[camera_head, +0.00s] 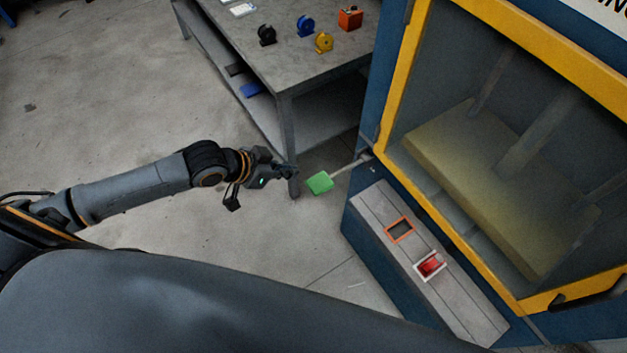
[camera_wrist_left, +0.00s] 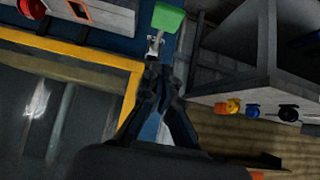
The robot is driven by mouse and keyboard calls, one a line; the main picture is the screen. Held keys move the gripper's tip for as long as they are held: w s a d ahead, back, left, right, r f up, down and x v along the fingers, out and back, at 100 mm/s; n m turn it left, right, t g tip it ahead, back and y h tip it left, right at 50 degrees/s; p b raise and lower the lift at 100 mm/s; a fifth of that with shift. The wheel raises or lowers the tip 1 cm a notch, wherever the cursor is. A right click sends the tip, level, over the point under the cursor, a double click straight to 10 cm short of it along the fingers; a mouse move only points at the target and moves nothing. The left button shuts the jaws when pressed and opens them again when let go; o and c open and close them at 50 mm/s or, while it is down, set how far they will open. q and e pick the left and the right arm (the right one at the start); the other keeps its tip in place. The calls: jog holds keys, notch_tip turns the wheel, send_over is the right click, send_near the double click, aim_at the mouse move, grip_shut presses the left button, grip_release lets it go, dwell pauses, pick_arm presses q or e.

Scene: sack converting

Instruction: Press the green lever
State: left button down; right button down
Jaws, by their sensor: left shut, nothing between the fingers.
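The green lever (camera_head: 320,183) sticks out from the left side of the blue and yellow machine on a thin grey rod (camera_head: 352,166). My left gripper (camera_head: 294,172) is shut and empty, a little to the left of the lever's green end in the head view, with a small gap between them in the picture. In the left wrist view the green lever (camera_wrist_left: 168,18) shows at the top, beyond the shut fingertips (camera_wrist_left: 158,72). I cannot tell the exact depth between fingers and lever. My right gripper is not in view.
The machine's yellow frame (camera_head: 398,85) surrounds a window, with a control panel (camera_head: 371,206) and red switch (camera_head: 430,265) below. A grey table (camera_head: 285,75) behind the gripper bears several spools and an orange box (camera_head: 350,18). The floor at left is clear.

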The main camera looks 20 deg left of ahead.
pick_arm(q)
jog(key=shift+w+f, duration=0.1)
jog(key=p, duration=0.1)
send_over(322, 181)
jog(key=s+a, duration=0.2)
jog(key=f, duration=0.6)
jog(key=shift+d+f, duration=0.25)
jog(key=shift+f, duration=0.15)
notch_tip(322, 181, down, 2)
jog(key=shift+s+f, duration=0.1)
jog(key=shift+f, duration=0.15)
jog(key=shift+a+f+p, duration=0.1)
jog(key=shift+f+p, duration=0.2)
jog(key=shift+f, duration=0.5)
jog(key=shift+f, duration=0.1)
